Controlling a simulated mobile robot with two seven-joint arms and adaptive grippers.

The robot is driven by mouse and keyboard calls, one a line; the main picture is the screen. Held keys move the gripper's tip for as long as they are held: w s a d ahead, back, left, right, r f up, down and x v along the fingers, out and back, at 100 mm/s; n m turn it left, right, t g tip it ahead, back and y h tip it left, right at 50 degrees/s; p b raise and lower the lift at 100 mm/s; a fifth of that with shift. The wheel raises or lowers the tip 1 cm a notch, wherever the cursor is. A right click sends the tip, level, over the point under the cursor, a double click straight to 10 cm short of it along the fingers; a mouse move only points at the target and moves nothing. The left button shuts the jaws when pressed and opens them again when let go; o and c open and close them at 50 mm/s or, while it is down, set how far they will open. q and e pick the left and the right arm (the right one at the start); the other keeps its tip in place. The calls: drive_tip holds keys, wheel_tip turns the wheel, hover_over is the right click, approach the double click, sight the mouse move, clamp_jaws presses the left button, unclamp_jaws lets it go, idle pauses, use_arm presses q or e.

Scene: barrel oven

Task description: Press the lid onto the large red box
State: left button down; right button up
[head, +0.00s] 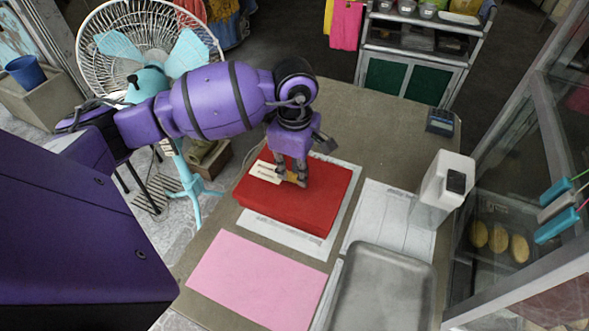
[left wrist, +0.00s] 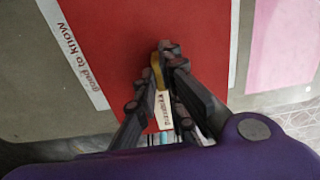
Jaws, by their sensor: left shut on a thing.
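The large red box (head: 312,207) lies on white printed sheets on the table, and its flat red top also shows in the left wrist view (left wrist: 110,35). Box and lid share one red colour, so I cannot tell how closely the lid sits. My left gripper (head: 292,180) points down over the middle of the red top. Its fingers are shut on a small yellow piece (left wrist: 157,72) at the red surface. A pale label (head: 265,172) with dark print lies beside the fingers. My right gripper is not in view.
A pink sheet (head: 256,279) and a grey metal tray (head: 383,295) lie in front. A white container (head: 440,190) stands to the right, beside a glass-sided case (head: 515,200). A small dark device (head: 440,121) sits at the back right. The table behind the box is clear.

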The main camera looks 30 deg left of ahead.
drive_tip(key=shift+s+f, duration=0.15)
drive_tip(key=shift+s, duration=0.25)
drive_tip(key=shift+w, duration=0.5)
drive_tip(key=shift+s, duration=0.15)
use_arm(q)
drive_tip(key=shift+f+b, duration=0.45)
drive_tip(key=shift+b, duration=0.05)
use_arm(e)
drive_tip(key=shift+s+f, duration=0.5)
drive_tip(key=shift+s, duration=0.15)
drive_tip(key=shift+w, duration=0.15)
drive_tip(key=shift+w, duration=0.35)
use_arm(q)
drive_tip(key=shift+f, duration=0.15)
